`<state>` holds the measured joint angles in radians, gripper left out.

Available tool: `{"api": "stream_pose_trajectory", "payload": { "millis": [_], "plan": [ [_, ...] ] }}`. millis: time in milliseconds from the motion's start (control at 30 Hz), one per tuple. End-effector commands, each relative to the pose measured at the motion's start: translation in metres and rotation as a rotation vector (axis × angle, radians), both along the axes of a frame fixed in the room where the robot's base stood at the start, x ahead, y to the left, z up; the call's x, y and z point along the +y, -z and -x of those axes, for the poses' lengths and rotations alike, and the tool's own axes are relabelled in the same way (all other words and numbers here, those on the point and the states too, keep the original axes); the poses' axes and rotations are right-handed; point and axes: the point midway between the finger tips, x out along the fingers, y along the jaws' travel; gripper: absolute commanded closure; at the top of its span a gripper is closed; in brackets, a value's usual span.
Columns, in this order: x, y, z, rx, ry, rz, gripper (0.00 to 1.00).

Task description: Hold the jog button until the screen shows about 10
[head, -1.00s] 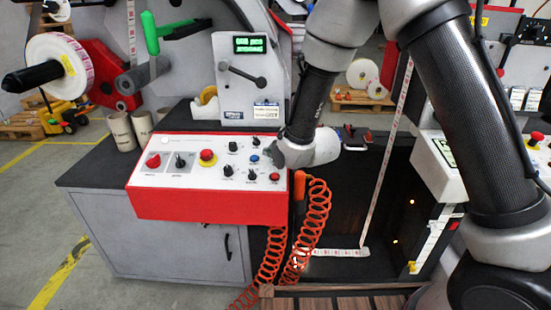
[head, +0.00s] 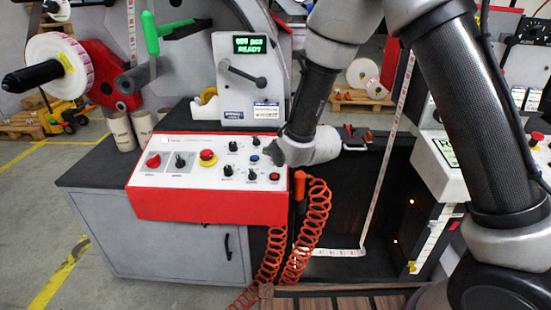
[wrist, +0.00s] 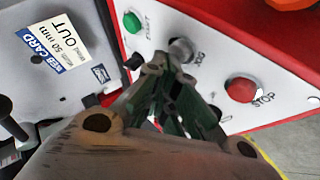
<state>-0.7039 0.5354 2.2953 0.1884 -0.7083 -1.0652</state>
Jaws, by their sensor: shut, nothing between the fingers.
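The screen (head: 248,45) on the grey post shows two lit green lines. The lower line reads READY; the upper one has small digits that I cannot read surely. The control panel (head: 160,172) is white on a red box. In the wrist view the grey jog button (wrist: 181,50) sits between a green START button (wrist: 132,22) and the red STOP button (wrist: 240,89). My gripper (wrist: 160,66) is shut and empty, its tips beside the jog button; I cannot tell whether they touch it. In the head view my gripper (head: 277,152) hides the jog button.
The red stop button also shows in the head view (head: 274,176). Several knobs and a red emergency button (head: 208,156) lie left of my gripper. An orange coiled hose (head: 312,220) hangs in front. The post's WEB CARD label (wrist: 60,45) is close to my gripper.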

Motion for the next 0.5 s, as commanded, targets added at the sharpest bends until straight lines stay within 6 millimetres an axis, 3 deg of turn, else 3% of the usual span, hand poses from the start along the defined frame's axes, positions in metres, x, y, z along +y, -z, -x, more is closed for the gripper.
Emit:
{"api": "stream_pose_trajectory", "payload": {
  "millis": [500],
  "plan": [
    [0.0002, -0.0113, 0.0031, -0.001, 0.0, -0.001, 1.0]
  ]
}}
